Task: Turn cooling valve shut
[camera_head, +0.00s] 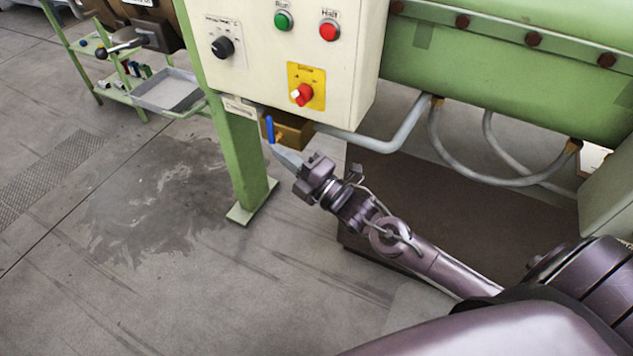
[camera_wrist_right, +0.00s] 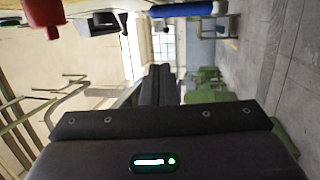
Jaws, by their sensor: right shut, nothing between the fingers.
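The cooling valve has a blue lever (camera_head: 270,130) that stands about upright in the head view. It sits at the left of a brass-coloured body (camera_head: 292,130) under the control cabinet. My right gripper (camera_head: 276,150) is shut and empty, with its fingertips just below the lever's lower end. I cannot tell whether they touch it. In the right wrist view a blue bar (camera_wrist_right: 188,9), which looks like the lever, lies at the top edge, beside my closed dark fingers (camera_wrist_right: 158,72). My left gripper is not in view.
The cream control cabinet (camera_head: 270,65) hangs above the valve, with a small label (camera_head: 239,107) at its lower edge. A green leg (camera_head: 241,165) stands left of my gripper. A grey pipe (camera_head: 385,138) runs to the right. Open floor (camera_head: 180,270) lies at the lower left.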

